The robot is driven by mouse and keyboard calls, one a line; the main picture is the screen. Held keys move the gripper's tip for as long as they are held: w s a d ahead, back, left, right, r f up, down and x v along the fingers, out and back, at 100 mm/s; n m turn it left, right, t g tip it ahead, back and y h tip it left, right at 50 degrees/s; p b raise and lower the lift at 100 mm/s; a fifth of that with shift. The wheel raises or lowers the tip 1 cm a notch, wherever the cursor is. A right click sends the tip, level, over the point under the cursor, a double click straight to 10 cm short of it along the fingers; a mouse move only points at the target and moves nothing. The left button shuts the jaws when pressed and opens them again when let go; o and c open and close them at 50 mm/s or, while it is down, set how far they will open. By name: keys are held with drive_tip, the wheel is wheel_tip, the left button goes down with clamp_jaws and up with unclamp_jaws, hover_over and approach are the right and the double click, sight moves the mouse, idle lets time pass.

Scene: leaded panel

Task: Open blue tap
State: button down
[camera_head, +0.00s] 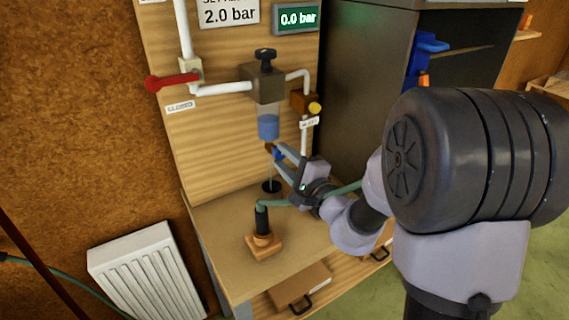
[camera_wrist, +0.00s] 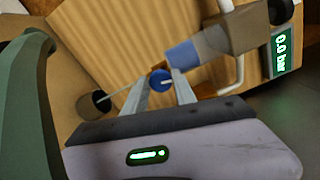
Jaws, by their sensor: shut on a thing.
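The blue tap (camera_wrist: 160,80) is a small round blue knob with a pale bar across it. It sits just below the filter bowl (camera_wrist: 183,53) with the blue lower part. In the wrist view my gripper (camera_wrist: 162,85) has its two fingers on either side of the tap, shut on it. In the head view my gripper (camera_head: 275,151) reaches in from the right, and the tap (camera_head: 277,155) shows as a small blue patch, partly hidden by the fingers. A thin pale line runs from the tap down to a black cup (camera_head: 271,187); I cannot tell whether it is tube or water.
A red lever (camera_head: 172,81) stands level on the left pipe above a "CLOSED" label. The display (camera_head: 297,19) reads 0.0 bar. A black-handled tool (camera_head: 262,225) stands on a wooden block in front. A dark cabinet (camera_head: 360,100) rises right of the panel.

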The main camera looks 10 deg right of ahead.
drive_tip(key=shift+r, duration=0.1)
idle(0.4)
drive_tip(key=c, duration=1.1)
unclamp_jaws()
drive_tip(key=shift+o, duration=0.2)
